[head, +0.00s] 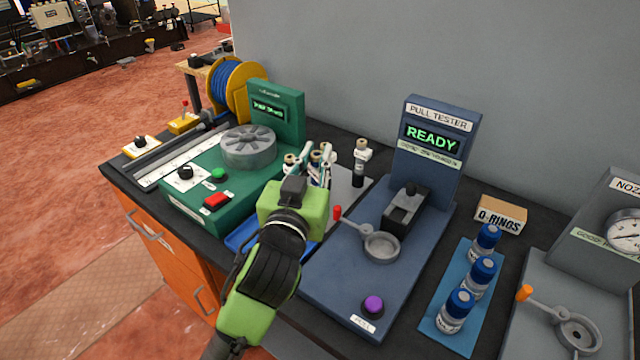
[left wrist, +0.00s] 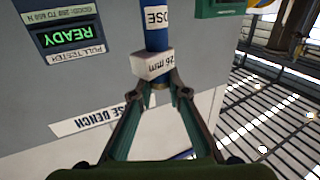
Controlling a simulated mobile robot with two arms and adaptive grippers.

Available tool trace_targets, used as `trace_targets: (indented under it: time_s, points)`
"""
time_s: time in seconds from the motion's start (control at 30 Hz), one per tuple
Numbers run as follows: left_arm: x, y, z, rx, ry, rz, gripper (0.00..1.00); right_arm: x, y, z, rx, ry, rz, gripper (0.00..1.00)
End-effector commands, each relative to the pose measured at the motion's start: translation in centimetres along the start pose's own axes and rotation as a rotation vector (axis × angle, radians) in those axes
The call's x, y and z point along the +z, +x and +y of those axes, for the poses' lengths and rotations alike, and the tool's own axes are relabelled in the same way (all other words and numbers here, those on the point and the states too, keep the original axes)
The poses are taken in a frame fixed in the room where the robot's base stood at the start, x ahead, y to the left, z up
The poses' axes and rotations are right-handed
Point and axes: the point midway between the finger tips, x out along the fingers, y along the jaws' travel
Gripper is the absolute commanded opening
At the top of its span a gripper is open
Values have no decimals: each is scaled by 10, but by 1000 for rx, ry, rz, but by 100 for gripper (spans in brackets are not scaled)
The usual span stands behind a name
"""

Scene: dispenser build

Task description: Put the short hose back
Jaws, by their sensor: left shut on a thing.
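My left gripper (head: 313,163) reaches over the bench between the green machine and the pull tester. In the left wrist view its two fingers (left wrist: 154,88) are closed around the end of a blue hose (left wrist: 156,38). The hose carries a white band reading "OSE" and a white block tag (left wrist: 152,64) reading "26 mm", upside down. Whether this is the short hose I cannot tell. In the head view the held hose is mostly hidden among the fingers and small fittings. My right gripper is not in view.
The green machine (head: 285,107) is left of my gripper; the pull tester (head: 432,118) reading READY is right. A fitting stack (head: 360,165) stands close behind. A blue tray (head: 238,241) is partly behind my wrist. Blue-capped bottles (head: 478,277) and an O-rings box (head: 500,213) are farther right.

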Motion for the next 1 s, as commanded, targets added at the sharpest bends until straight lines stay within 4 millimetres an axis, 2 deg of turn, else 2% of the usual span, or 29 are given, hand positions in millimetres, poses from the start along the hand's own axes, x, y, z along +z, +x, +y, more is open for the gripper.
trace_targets:
  time_s: [0.33,0.5,0.63,0.87,1.0]
  points:
    - [27,67,-13,-2,3,3,0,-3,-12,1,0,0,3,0]
    - [59,91,-18,-2,1,2,0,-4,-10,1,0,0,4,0]
    - [75,103,-19,0,0,2,0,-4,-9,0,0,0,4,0]
    - [87,113,-21,0,0,4,0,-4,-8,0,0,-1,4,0]
    - [108,114,-22,0,0,-1,0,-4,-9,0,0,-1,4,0]
